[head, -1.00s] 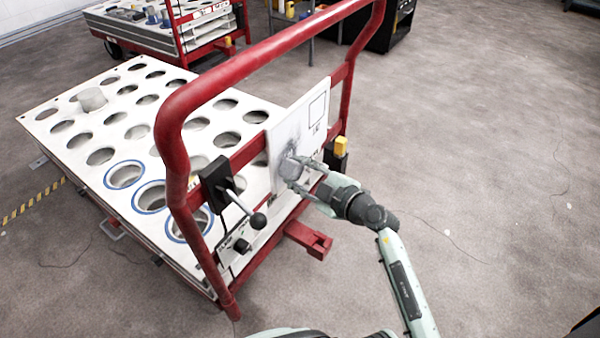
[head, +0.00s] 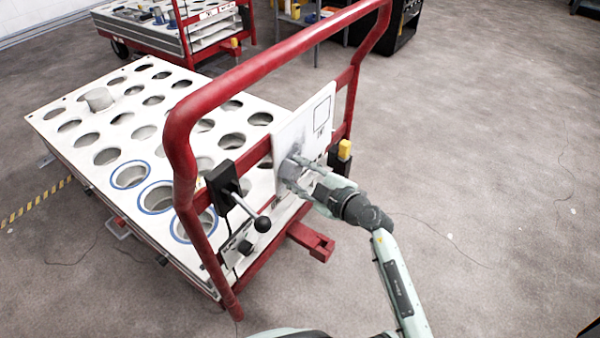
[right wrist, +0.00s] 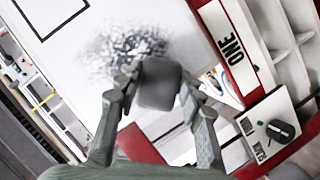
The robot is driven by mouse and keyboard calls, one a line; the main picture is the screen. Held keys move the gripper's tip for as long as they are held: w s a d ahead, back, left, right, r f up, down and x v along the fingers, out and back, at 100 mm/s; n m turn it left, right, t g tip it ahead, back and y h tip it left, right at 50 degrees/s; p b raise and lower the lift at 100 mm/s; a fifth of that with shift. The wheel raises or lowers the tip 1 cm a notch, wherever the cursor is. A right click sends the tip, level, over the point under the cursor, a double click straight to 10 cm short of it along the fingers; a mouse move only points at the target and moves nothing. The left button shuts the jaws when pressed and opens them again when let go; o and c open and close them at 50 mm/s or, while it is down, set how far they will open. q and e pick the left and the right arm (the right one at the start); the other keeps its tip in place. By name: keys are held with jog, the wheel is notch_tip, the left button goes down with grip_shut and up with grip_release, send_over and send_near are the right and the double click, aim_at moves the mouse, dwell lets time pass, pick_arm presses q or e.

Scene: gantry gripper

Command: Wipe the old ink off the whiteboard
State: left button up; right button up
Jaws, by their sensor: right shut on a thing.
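The whiteboard (head: 288,136) hangs on the red push frame of a cart, with a printed square outline near its top right. My right gripper (head: 296,170) is at the lower left of the board, shut on a grey wiping block (right wrist: 158,84). The block appears to be against the board, but contact is hard to confirm. In the right wrist view, a speckled dark ink patch (right wrist: 118,50) shows on the board just above and left of the block. The gripper hides part of the board in the head view. My left gripper is not in view.
The red frame (head: 255,68) surrounds the board. The cart's white top (head: 75,109) has many round holes. A yellow-topped post (head: 345,150) stands right of the board. Floor at right is clear.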

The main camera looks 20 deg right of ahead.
aim_at(301, 153)
jog(key=shift+w, duration=0.1)
jog(key=shift+w+d+r+p, duration=0.2)
jog(key=shift+w+d+p, duration=0.2)
jog(key=shift+d+p, duration=0.15)
jog(key=shift+w+d+f+p, duration=0.1)
jog(key=shift+w+d+p, duration=0.85)
jog(key=shift+w+d, duration=0.7)
jog(key=shift+w+d+p, duration=0.25)
jog(key=shift+w+d, duration=0.15)
jog(key=shift+d, duration=0.25)
jog(key=shift+w+d+p, duration=0.2)
jog(key=shift+w+d, duration=0.15)
jog(key=shift+d, duration=0.3)
